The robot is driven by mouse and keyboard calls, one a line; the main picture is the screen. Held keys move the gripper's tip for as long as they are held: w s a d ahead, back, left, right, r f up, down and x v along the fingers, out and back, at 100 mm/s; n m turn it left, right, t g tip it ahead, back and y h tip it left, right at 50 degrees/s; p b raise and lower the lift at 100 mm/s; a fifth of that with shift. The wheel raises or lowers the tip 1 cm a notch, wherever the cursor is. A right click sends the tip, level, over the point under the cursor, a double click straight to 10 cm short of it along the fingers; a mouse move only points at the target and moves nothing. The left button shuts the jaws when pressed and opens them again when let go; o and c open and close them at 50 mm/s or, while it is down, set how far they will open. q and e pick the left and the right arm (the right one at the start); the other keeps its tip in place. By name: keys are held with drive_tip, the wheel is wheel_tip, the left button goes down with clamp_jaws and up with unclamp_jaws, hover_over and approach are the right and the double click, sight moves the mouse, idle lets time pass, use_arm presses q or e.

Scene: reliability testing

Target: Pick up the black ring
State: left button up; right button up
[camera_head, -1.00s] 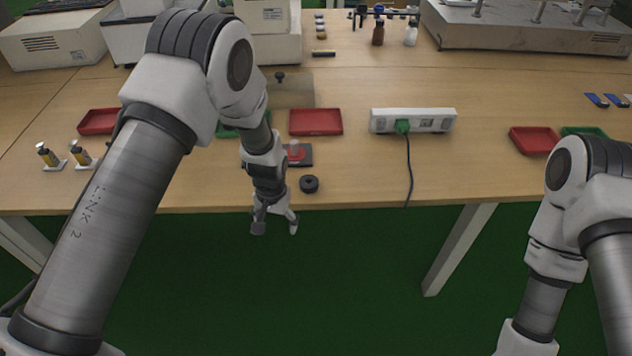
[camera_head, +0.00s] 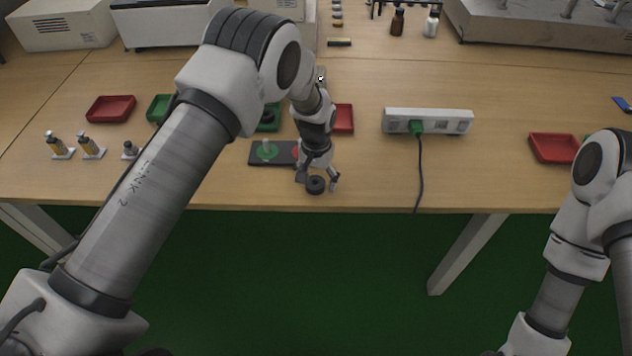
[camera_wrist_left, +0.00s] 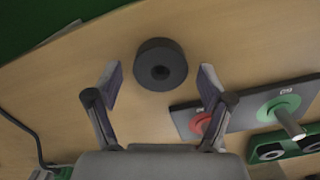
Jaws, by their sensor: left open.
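The black ring (camera_head: 316,185) lies flat on the wooden table near its front edge. In the left wrist view the ring (camera_wrist_left: 160,64) sits just beyond and between the two fingertips, with its hole facing the camera. My left gripper (camera_head: 318,183) is open above the ring, one finger on each side.
A dark base plate (camera_head: 257,160) with a green disc and peg and a red disc lies close to the gripper. Red tray (camera_head: 110,109) and small bottles (camera_head: 90,145) are to the left. A white power strip (camera_head: 440,121) with a green plug is to the right.

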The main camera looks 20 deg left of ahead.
use_arm(q)
drive_tip(key=shift+s+r, duration=0.1)
drive_tip(key=shift+r, duration=0.05)
drive_tip(key=shift+c, duration=0.4)
drive_tip(key=shift+s, duration=0.1)
drive_tip(key=c, duration=1.1)
drive_tip(key=shift+o, duration=0.2)
